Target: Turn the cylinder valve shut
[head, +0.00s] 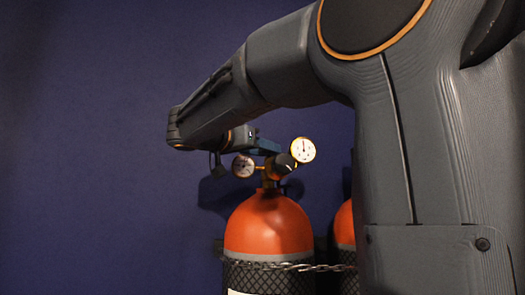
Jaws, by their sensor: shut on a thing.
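An orange gas cylinder (268,225) stands upright against the wall, with black mesh around its lower part. On its top sits a brass valve with two round gauges, a left gauge (243,166) and a brighter right gauge (302,150). A dark round valve knob (284,164) shows between them. My gripper (275,153) reaches in from the left, just above the valve body, and is shut on the knob. The fingertips are small and partly hidden, so the exact contact is hard to see.
A second orange cylinder (345,225) stands to the right, mostly hidden behind my arm. A chain (290,266) runs across both cylinders. A plain dark blue wall (90,130) is behind. The space left of the cylinder looks clear.

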